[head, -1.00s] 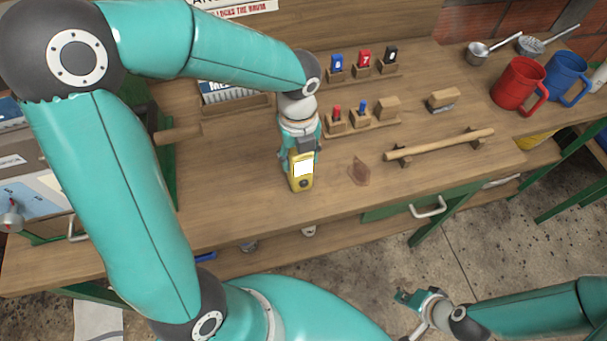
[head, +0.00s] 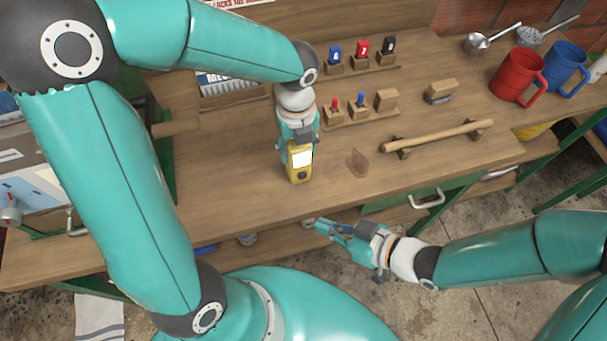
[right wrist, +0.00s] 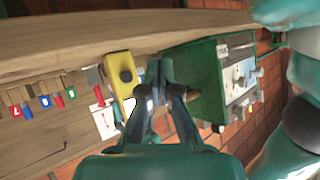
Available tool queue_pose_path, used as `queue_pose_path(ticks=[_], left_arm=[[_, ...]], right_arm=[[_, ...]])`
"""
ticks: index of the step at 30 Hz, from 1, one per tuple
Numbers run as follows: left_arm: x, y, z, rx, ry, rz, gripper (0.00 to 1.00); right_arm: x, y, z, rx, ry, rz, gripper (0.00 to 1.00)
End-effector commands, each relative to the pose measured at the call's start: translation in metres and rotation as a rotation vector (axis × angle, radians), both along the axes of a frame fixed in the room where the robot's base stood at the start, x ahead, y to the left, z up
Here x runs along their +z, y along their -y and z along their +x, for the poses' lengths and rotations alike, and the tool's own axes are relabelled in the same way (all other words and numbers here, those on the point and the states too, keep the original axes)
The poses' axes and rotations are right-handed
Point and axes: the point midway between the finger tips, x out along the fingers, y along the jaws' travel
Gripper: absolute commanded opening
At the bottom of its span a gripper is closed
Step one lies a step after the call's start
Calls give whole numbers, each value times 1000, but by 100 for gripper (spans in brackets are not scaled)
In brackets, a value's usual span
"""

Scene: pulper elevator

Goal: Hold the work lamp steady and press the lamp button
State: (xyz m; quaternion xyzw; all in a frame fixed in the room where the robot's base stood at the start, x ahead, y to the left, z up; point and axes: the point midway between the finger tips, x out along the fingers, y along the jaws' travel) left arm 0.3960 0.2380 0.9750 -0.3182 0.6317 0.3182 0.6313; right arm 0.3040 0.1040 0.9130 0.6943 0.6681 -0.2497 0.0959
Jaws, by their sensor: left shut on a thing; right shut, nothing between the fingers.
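The work lamp (head: 297,173) is a small yellow box with a bright white panel and a dark round button (head: 302,175) on its face. My left gripper (head: 299,143) is shut on the lamp's upper end and holds it upright over the bench; the fingers hide part of it. My right gripper (head: 328,229) is shut and empty, below and to the right of the lamp, by the bench's front edge. In the right wrist view the lamp (right wrist: 121,88) and its dark button (right wrist: 126,76) show just left of my right fingertips (right wrist: 160,72), apart from them.
The bench top (head: 235,175) is clear around the lamp. A wooden rail (head: 437,136), a red mug (head: 518,76), a blue mug (head: 563,73) and small blocks in holders lie to the right and behind. A drawer handle (head: 428,199) sticks out at the front.

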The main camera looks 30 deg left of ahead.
Motion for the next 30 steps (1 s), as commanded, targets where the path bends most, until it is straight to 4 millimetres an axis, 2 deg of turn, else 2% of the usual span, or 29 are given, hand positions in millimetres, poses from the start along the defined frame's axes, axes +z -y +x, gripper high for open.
queue_pose_path(ticks=[14,30], left_arm=[[0,0,0,0,1,-1,7],[0,0,0,0,1,-1,7]], right_arm=[[-1,-5,4,0,-1,-1,0],[-1,-57,42,0,0,-2,0]])
